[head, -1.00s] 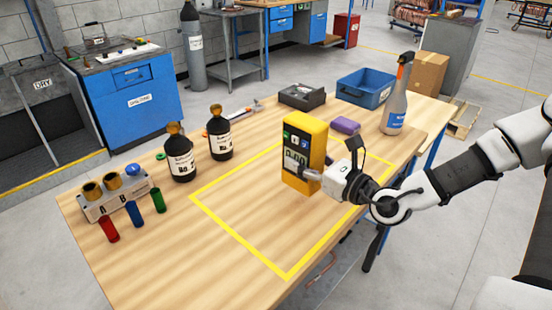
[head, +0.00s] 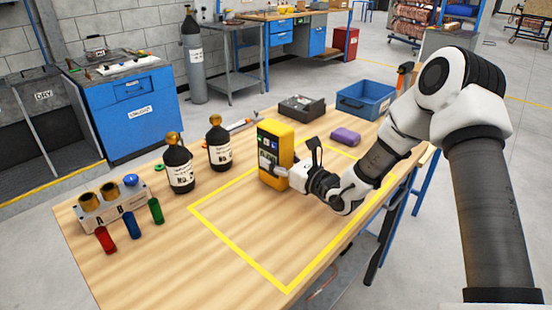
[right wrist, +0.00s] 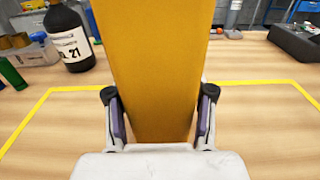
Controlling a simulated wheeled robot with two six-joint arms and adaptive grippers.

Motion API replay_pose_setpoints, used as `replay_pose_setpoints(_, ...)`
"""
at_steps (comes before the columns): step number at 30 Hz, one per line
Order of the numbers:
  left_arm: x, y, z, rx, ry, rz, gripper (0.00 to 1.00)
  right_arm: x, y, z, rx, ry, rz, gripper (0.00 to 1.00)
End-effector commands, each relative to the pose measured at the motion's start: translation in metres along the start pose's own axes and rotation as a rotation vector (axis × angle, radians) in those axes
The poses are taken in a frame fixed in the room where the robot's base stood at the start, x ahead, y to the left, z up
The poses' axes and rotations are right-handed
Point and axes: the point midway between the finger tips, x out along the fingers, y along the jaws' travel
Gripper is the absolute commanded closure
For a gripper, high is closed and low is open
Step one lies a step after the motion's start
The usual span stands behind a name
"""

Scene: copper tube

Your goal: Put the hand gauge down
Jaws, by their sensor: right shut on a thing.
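The hand gauge is a yellow box-shaped meter (head: 270,155) with a dark front panel and a display. It stands upright near the back of the yellow-outlined area on the wooden table. My right gripper (head: 286,172) is shut on it from the right side. In the right wrist view the yellow gauge (right wrist: 158,70) fills the middle, between the two fingers of my right gripper (right wrist: 160,118). Its base is at or very near the table top; I cannot tell if it touches. My left gripper is not in view.
Two dark bottles (head: 178,168) (head: 219,148) stand left of the gauge. The front of the outlined area (head: 290,289) is clear.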

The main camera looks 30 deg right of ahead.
Motion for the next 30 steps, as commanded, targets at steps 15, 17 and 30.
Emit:
replay_pose_setpoints(15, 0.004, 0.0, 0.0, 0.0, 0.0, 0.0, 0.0, 0.0, 0.0, -0.002, 0.0, 0.0, 0.0, 0.21)
replay_pose_setpoints(17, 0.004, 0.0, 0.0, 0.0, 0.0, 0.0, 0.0, 0.0, 0.0, -0.002, 0.0, 0.0, 0.0, 0.21)
replay_pose_setpoints(30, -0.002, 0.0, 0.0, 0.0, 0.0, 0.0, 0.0, -0.048, -0.002, 0.002, 0.009, -0.002, -0.007, 0.21)
